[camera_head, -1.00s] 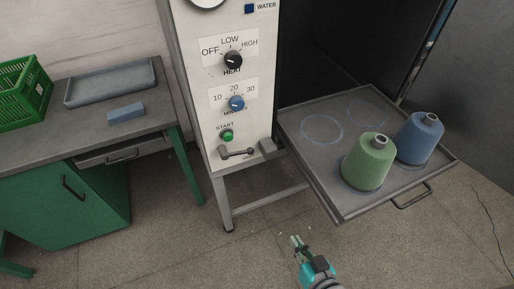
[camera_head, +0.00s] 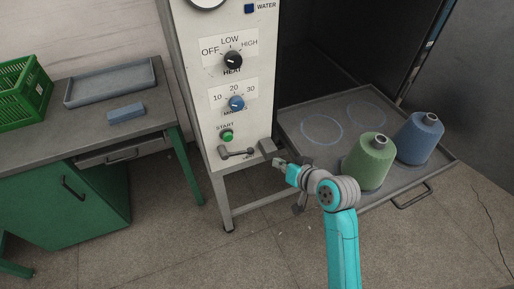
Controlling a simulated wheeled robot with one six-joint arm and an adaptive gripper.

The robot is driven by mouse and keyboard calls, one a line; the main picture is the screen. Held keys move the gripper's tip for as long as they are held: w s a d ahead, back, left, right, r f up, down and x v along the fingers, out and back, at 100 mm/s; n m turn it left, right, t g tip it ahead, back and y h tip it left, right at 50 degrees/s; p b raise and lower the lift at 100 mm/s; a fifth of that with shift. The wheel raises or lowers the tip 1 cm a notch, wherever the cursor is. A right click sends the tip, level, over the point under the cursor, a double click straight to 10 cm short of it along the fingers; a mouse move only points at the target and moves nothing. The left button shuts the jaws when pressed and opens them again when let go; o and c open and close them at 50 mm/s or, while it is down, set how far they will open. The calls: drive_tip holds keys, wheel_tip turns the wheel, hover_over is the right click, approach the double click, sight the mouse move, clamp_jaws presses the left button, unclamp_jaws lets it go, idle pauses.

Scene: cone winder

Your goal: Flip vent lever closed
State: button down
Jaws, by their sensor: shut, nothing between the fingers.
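The vent lever (camera_head: 237,154) is a grey handle low on the front of the pale control panel (camera_head: 188,60). It lies about horizontal, with a knob at its left end, above a partly hidden label. My gripper (camera_head: 278,162) is shut and empty. Its tips are to the right of the lever and a little lower in the picture, close to a grey block (camera_head: 266,146) at the panel's lower right corner. I cannot tell whether the tips touch the block; they look apart from the lever.
The pulled-out tray (camera_head: 297,105) holds a green cone (camera_head: 368,163) and a blue cone (camera_head: 418,139), right of my arm. Above the lever are the green start button (camera_head: 227,135), timer knob (camera_head: 237,103) and heat knob (camera_head: 233,61). A workbench (camera_head: 60,119) stands left. Floor before the panel is clear.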

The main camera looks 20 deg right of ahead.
sight(239, 153)
drive_tip(key=shift+n+y, duration=0.3)
drive_tip(key=shift+y, duration=0.1)
drive_tip(key=w+r, duration=0.1)
drive_tip(key=r, duration=0.1)
drive_tip(key=w+d+r, duration=0.1)
drive_tip(key=w+r, duration=0.1)
drive_tip(key=shift+d, duration=0.2)
drive_tip(key=shift+f, duration=0.1)
drive_tip(key=w+a+f, duration=0.3)
drive_tip(key=w+f, duration=0.5)
drive_tip(key=w, duration=0.1)
drive_tip(key=shift+a+f, duration=0.35)
drive_tip(key=shift+f, duration=0.1)
